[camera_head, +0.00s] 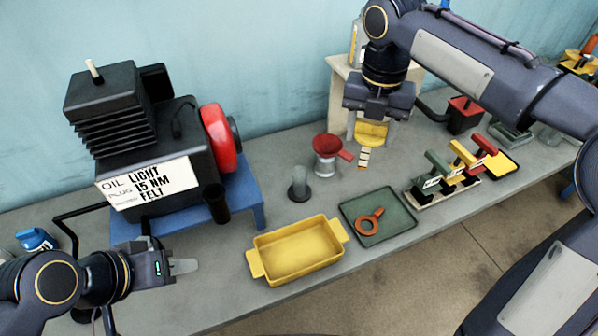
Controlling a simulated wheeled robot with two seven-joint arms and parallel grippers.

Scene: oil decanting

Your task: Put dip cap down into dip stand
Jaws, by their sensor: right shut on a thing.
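My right gripper (370,128) reaches down from the upper right and is shut on a yellow piece that looks like the dip cap (372,134). A pale, dark-striped strip (364,157) shows directly below it; I cannot tell whether its lower end touches the table. A short grey-green cylinder on a round base (299,184), possibly the dip stand, stands upright on the table, left of and nearer than the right gripper. My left gripper (184,267) is at the lower left, apart from these things; its finger gap cannot be made out.
A red funnel on a grey cup (327,150) stands between the cylinder and my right gripper. A yellow pan (298,250) and a green tray (400,222) with an orange ring tool (368,221) lie in front. An engine (150,140) fills the left; coloured-handled tools (460,153) stand right.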

